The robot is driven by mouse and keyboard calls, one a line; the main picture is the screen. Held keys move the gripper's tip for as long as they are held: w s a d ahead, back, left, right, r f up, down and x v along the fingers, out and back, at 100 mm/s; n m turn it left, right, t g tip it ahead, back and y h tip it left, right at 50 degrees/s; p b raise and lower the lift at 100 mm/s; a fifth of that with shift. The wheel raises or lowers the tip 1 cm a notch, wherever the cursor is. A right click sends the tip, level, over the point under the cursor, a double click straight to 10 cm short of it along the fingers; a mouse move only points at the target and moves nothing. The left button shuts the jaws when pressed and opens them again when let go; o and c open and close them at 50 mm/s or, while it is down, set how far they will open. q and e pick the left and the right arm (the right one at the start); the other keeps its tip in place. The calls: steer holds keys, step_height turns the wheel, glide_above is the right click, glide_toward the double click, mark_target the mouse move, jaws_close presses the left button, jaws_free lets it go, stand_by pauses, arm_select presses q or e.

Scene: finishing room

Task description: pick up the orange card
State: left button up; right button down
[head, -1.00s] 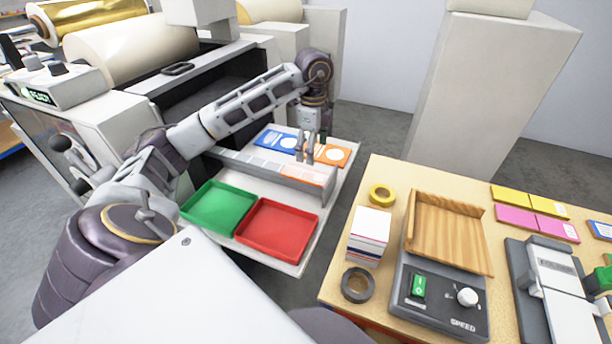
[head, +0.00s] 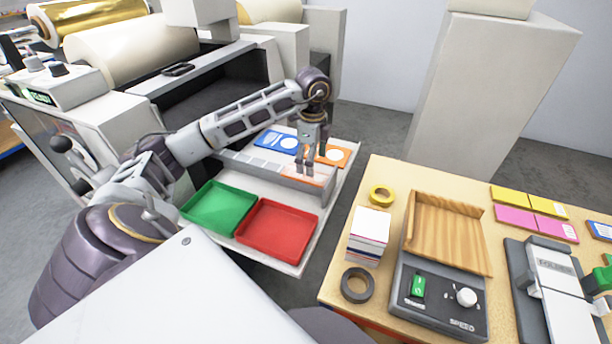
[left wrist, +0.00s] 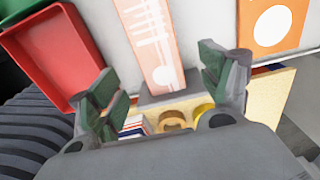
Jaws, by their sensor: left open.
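A pale orange card (head: 297,181) with white markings lies on the right end of the grey raised strip (head: 240,167). In the left wrist view the pale orange card (left wrist: 150,35) shows white lines and a white dot. A brighter orange panel (head: 338,155) with a white shape lies behind it; it also shows at the right in the left wrist view (left wrist: 272,22). My left gripper (head: 307,173) is open, fingers pointing down over the pale card. In the left wrist view the open fingers (left wrist: 162,88) stand either side of the card's near end. My right gripper is not seen.
A green tray (head: 184,212) and a red tray (head: 240,229) sit in front of the strip. A blue panel (head: 268,138) lies behind it. A wooden-topped table (head: 340,270) at the right holds a card stack (head: 369,228), tape rolls and a machine with a speed knob.

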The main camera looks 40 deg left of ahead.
arm_select(q)
steer(key=shift+f+p, duration=0.5)
steer(key=shift+f, duration=1.85)
steer(key=shift+c, duration=0.3)
steer(key=c, duration=0.8)
